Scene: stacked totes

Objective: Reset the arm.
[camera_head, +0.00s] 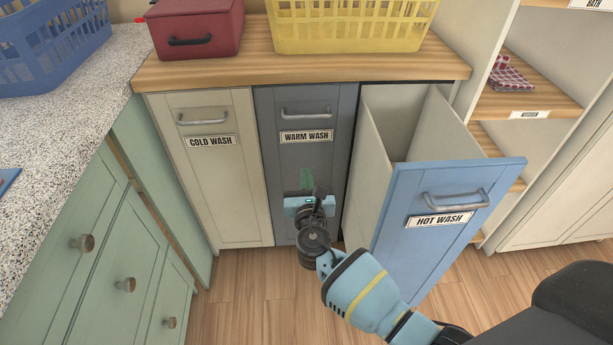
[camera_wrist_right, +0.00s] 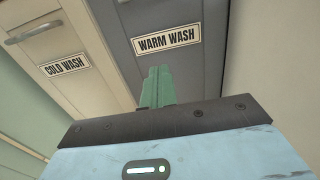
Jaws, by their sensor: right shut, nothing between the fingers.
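My right gripper (camera_head: 307,180) is in front of the grey "warm wash" front (camera_head: 305,118), below its label. Its green fingers are together and empty, and they also show in the right wrist view (camera_wrist_right: 158,86). The fingers point up toward the grey front; I cannot tell whether they touch it. My right arm (camera_head: 362,290) reaches in from the lower right. My left gripper is in neither view.
The blue "hot wash" bin (camera_head: 405,250) is pulled open at the right, beside my arm, and its visible inside looks empty. The cream "cold wash" front (camera_head: 210,170) is shut. A wooden counter (camera_head: 230,70) holds a red box (camera_head: 195,28) and a yellow basket (camera_head: 345,25). Green drawers (camera_head: 75,230) stand left.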

